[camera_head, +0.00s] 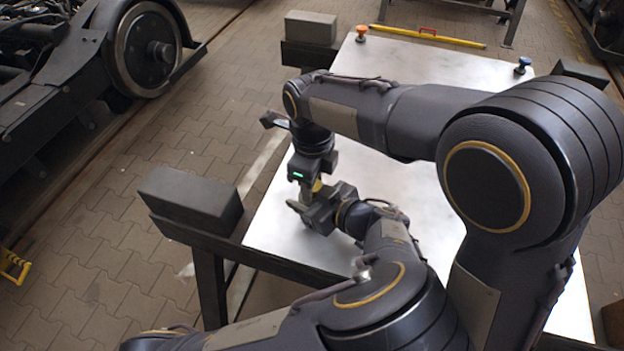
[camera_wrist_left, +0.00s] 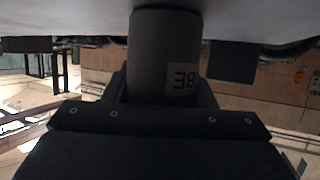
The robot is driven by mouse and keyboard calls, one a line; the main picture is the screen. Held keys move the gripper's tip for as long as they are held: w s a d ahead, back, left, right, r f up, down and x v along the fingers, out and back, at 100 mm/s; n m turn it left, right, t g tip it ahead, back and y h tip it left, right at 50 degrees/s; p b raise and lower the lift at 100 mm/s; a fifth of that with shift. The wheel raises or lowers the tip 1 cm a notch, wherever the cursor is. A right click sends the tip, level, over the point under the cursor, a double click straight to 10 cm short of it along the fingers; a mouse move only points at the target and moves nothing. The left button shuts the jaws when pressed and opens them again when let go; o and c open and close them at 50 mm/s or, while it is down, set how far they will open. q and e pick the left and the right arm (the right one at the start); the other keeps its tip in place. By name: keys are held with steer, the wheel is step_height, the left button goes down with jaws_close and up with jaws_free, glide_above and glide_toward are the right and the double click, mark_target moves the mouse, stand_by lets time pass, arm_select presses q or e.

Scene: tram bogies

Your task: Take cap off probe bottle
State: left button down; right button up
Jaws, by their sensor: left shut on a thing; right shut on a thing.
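The probe bottle (camera_wrist_left: 163,55) is a dark grey cylinder with a pale label bearing dark characters, in the left wrist view. My left gripper (camera_head: 318,207) is shut on it, one finger on each side. In the head view my right gripper (camera_head: 308,178) points down just above my left gripper, over the table's left edge area, and is shut. A small yellowish piece (camera_head: 317,186) shows between the two grippers; I cannot tell whether it is cap or bottle. The cap is otherwise hidden by the right gripper.
The pale metal table (camera_head: 290,235) lies under both arms. A wheeled bogie (camera_head: 140,50) stands far left.

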steer(key=o, duration=1.1)
steer(key=shift+r, duration=2.3)
steer(key=shift+c, duration=0.6)
step_height(320, 180, up, 3)
steer(key=m, duration=0.3)
steer(key=shift+r, duration=0.1)
steer(key=shift+f, duration=3.9)
